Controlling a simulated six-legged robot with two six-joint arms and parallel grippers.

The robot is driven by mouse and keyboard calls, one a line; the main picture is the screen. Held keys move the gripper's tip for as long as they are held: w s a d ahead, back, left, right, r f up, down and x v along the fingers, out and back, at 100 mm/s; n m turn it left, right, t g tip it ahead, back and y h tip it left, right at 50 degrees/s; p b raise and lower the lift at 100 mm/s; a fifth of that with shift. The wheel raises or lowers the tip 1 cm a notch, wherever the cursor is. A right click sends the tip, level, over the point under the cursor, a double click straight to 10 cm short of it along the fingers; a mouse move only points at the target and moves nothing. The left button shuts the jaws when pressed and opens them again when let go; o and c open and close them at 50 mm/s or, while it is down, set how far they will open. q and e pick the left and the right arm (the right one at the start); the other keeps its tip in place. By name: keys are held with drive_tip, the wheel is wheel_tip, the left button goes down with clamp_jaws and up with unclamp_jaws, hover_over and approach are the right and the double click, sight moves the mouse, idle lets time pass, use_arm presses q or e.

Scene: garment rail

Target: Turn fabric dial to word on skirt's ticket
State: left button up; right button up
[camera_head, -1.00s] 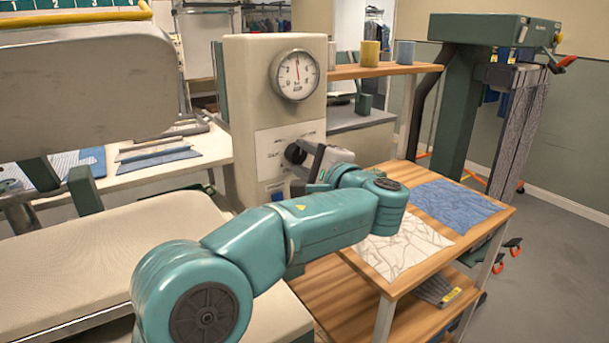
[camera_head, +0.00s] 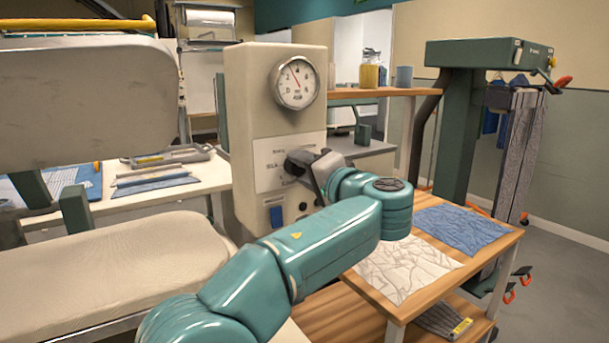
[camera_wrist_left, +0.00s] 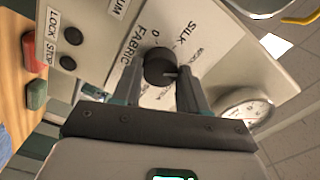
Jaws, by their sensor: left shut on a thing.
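The fabric dial (camera_wrist_left: 158,66) is a dark round knob on the pale panel, with a light mark on its side. The words FABRIC and SILK are printed near it; other words are too small or hidden. My left gripper (camera_wrist_left: 162,84) is shut on the dial, one finger on each side. In the head view the left gripper (camera_head: 312,170) is at the front of the cream machine (camera_head: 245,110) and hides much of the printing. A grey folded cloth (camera_head: 440,318) with a yellow tag (camera_head: 462,327) lies on the lower shelf; I cannot read the tag. My right gripper is out of view.
A round gauge (camera_head: 297,82) sits above the panel. Dark buttons (camera_wrist_left: 73,36) marked LOCK and STOP are beside the dial. A wooden table (camera_head: 490,262) holds white cloth (camera_head: 400,268) and blue cloth (camera_head: 460,224). A padded press (camera_head: 110,255) is at left.

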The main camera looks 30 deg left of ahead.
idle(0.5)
use_arm(q)
drive_tip(key=o, duration=1.1)
drive_tip(key=shift+c, duration=0.2)
drive_tip(key=v, duration=1.6)
drive_tip(key=shift+s+d+f, duration=0.1)
drive_tip(key=shift+d, duration=0.05)
